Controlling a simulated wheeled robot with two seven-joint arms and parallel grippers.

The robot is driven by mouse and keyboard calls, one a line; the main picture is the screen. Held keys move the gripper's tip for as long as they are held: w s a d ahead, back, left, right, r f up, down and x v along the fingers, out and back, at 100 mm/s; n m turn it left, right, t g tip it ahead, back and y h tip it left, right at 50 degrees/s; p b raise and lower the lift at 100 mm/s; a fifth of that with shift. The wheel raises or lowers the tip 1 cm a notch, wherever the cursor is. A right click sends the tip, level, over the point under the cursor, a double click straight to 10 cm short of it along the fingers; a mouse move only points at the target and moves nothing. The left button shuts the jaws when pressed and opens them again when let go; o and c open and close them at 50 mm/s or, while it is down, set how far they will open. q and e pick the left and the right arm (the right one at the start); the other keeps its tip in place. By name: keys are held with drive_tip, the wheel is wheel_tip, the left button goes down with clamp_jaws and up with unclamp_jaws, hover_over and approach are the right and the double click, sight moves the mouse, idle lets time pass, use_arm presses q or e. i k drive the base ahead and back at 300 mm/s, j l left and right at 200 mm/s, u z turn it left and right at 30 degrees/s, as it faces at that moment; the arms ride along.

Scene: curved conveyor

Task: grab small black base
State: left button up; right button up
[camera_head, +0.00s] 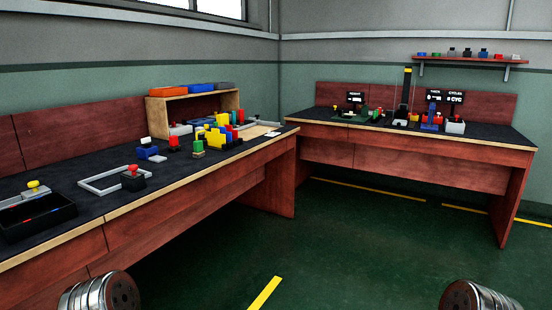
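Other small dark pieces stand among the coloured parts farther along this bench, too small to make out. Neither gripper is in view. Only round metal parts of my arms show at the bottom left and bottom right, far from the block.
A black tray (38,222) lies at the left bench's near end. Coloured blocks (217,137) crowd its far end before a wooden shelf box (192,104). A second workbench (410,146) with more parts stands at the back right. The green floor (350,240) between is clear.

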sight(20, 222)
drive_tip(key=i+l+u, duration=0.45)
drive_tip(key=i+u, duration=0.15)
drive_tip(key=u, duration=1.4)
drive_tip(key=j, duration=0.15)
drive_tip(key=i+z, duration=0.05)
